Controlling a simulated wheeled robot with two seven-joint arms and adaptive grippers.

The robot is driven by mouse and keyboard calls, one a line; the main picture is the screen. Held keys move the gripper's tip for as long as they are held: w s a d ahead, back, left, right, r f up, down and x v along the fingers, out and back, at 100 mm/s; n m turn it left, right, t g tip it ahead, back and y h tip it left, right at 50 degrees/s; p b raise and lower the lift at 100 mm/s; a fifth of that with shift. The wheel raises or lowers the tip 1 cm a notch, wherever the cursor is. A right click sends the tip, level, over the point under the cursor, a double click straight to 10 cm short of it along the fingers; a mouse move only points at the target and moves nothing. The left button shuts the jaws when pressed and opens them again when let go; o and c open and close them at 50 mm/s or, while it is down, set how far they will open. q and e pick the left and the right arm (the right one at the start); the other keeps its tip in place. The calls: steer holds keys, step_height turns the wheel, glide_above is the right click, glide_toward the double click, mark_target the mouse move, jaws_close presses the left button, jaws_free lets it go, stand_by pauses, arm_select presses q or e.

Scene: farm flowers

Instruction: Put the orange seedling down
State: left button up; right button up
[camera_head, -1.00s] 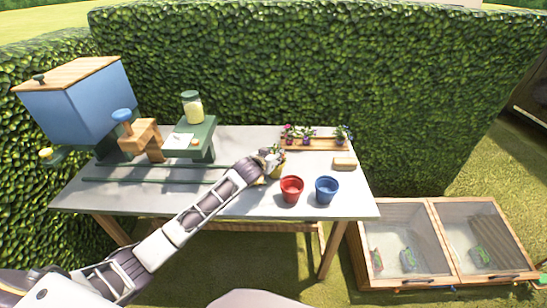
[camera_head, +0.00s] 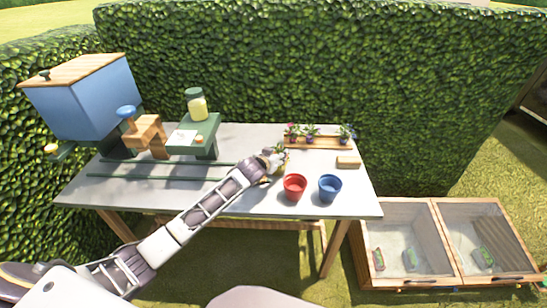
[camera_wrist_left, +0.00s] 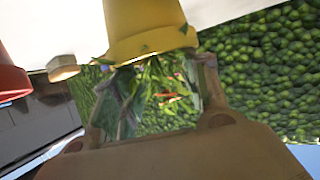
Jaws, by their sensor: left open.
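The yellow pot (camera_wrist_left: 145,28) stands on the table and appears upside down in the left wrist view. The orange seedling (camera_wrist_left: 168,97) shows green leaves and a small orange bloom at the pot's mouth. My left gripper (camera_wrist_left: 160,85) is open, its fingers on either side of the seedling. In the head view, my left gripper (camera_head: 274,160) is at the yellow pot, largely covering it and the plant. Whether the fingers touch the leaves is unclear. My right gripper is not in view.
A red pot (camera_head: 294,188) and a blue pot (camera_head: 329,189) stand just right of my left gripper. A wooden tray (camera_head: 323,145) with several potted flowers and a small wooden block (camera_head: 348,162) are behind. A blue hopper machine (camera_head: 92,100) stands at the left.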

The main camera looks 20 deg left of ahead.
arm_select(q)
steer(key=shift+r, duration=0.1)
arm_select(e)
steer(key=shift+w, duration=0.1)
arm_select(q)
steer(key=shift+s+a+r, duration=0.1)
steer(key=shift+s+r, duration=0.15)
steer(key=shift+s, duration=0.4)
steer(key=v, duration=1)
steer(key=shift+s, duration=0.25)
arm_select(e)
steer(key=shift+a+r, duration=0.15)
arm_select(q)
steer(key=shift+r, duration=0.15)
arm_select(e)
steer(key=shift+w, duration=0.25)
